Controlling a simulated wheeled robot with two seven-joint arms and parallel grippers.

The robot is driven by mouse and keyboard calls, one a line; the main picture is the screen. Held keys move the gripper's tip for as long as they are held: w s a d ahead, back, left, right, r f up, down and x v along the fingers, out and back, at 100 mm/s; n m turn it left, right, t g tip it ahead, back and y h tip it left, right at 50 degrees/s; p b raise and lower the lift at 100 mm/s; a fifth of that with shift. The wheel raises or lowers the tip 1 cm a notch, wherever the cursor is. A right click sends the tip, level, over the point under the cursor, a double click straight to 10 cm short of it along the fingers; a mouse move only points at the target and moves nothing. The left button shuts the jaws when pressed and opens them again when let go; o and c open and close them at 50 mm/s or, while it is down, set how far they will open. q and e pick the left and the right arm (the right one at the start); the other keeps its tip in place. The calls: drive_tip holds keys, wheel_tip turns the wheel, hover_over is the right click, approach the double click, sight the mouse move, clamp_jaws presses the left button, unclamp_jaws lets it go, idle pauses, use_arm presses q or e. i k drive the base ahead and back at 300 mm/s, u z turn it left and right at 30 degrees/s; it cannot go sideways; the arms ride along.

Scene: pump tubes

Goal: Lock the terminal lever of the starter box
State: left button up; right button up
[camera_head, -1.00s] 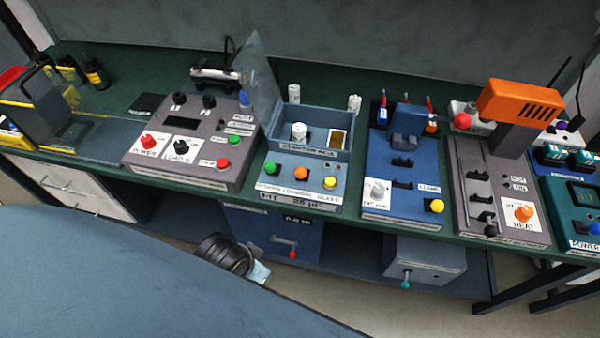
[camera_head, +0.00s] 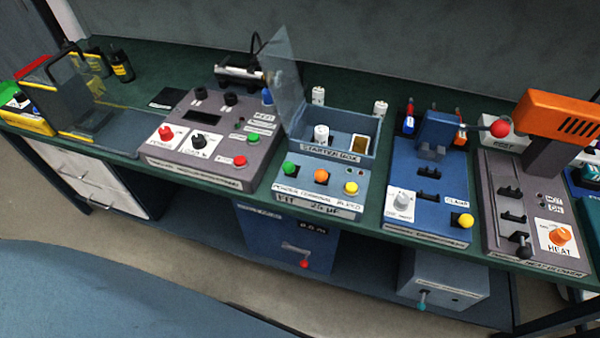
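The starter box (camera_head: 348,197) is a blue-grey box on the green bench, a little right of the middle in the head view. Its sloped front carries a green knob (camera_head: 289,168), an orange knob (camera_head: 321,177) and a yellow knob (camera_head: 351,188), over small labels that seem to read power, terminal and bleed. Its clear lid (camera_head: 284,80) stands up at the left. The open tray behind holds a white cylinder (camera_head: 321,134) and a tan block (camera_head: 359,146). Whether the terminal lever is locked cannot be told. Neither gripper is in view.
A grey power unit (camera_head: 205,140) stands left of the starter box, and a blue clamp unit (camera_head: 428,200) stands right of it. Farther right is the heat blower (camera_head: 535,220) with an orange head. A blue surface (camera_head: 100,295) fills the lower left.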

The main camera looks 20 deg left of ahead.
sight(321, 174)
drive_tip(key=u, duration=0.1)
drive_tip(key=i, duration=0.35)
drive_tip(key=u, duration=0.6)
